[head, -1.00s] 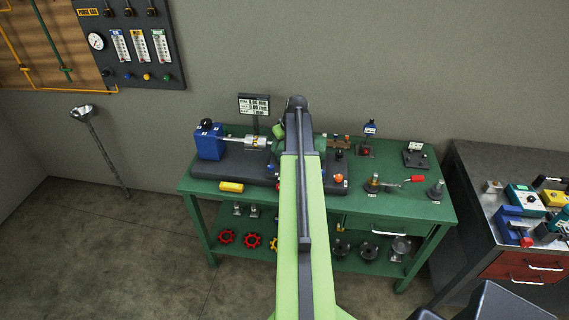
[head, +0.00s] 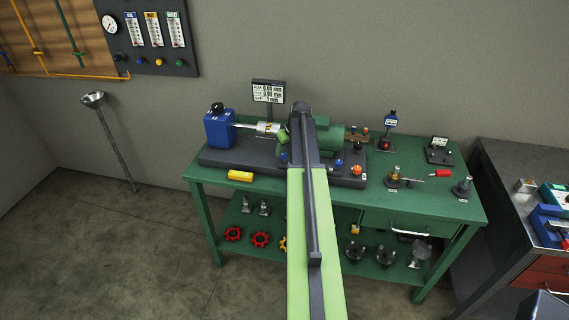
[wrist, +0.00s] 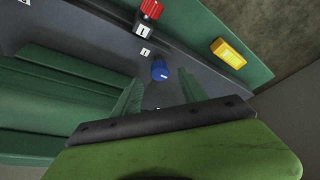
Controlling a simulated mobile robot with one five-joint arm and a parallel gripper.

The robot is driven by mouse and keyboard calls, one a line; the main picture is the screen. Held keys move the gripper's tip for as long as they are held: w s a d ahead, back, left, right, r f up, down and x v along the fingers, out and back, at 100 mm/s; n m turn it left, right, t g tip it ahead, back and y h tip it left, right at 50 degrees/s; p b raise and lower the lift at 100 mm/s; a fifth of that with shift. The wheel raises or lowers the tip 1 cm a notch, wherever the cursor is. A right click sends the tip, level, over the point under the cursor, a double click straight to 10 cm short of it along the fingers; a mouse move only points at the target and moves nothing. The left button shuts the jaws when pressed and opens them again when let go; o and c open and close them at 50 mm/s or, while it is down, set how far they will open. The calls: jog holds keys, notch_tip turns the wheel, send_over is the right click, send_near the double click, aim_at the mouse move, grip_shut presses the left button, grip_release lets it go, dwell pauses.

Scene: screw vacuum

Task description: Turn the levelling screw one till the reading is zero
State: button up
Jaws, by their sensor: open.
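The green bench (head: 460,205) carries a dark machine base (head: 215,158) with a blue unit (head: 219,130), a silver coupling (head: 267,128) and a green motor (head: 335,133). A display (head: 268,92) stands behind it with lines in mm; its digits are too small to read surely. A blue knob (wrist: 159,70) sits on the base in the wrist view, with a small label beside it. A red knob (wrist: 150,10) stands beyond. My gripper (wrist: 160,92) is open and empty, its green fingers just short of the blue knob in the picture. In the head view my arm hides much of it.
A yellow block (head: 240,176) lies at the bench's front edge; it also shows in the wrist view (wrist: 228,52). Blue (head: 338,163) and orange (head: 357,170) knobs are right of my arm. Several small stands occupy the bench's right end. A metal cabinet (head: 510,190) is at the right.

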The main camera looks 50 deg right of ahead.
aim_at(284, 158)
jog(key=b+x, duration=0.1)
jog(key=x, duration=0.2)
jog(key=shift+r, duration=0.1)
grip_shut()
